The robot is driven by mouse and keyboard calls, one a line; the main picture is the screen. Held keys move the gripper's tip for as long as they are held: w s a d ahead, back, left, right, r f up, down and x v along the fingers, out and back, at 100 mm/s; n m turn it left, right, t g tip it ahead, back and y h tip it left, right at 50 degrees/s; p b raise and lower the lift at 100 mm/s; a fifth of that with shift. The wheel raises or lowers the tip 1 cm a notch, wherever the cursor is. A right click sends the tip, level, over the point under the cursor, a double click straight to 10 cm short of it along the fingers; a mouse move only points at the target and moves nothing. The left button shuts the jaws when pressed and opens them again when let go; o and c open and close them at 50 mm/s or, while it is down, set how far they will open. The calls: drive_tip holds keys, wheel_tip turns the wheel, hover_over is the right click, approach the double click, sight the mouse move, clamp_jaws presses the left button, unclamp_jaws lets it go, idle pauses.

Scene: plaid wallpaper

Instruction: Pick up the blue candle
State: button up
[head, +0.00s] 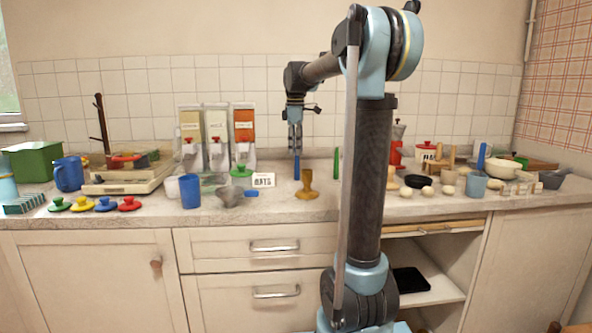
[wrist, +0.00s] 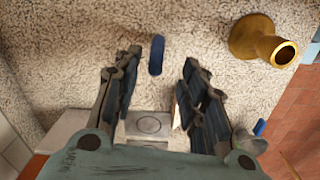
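The blue candle (head: 297,168) stands upright on the counter behind the brass candle holder (head: 307,186). In the wrist view the blue candle (wrist: 156,55) shows between and just beyond the fingertips, with the brass holder (wrist: 258,40) to its right. My gripper (head: 295,148) points down right above the candle in the head view. In the wrist view my gripper (wrist: 159,64) has its two fingers spread wide, with a gap on each side of the candle and nothing held.
A green candle (head: 336,163) stands to the right, beside my arm. Dispensers (head: 216,135) and a label card (head: 263,180) are on the left. A blue cup (head: 190,191) and several coloured lids stand further left. Bowls and a grey cup (head: 476,185) crowd the right.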

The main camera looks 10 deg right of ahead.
hover_over(297, 180)
drive_tip(key=w, duration=0.1)
drive_tip(key=shift+f, duration=3.5)
drive_tip(key=shift+c, duration=0.5)
clamp_jaws()
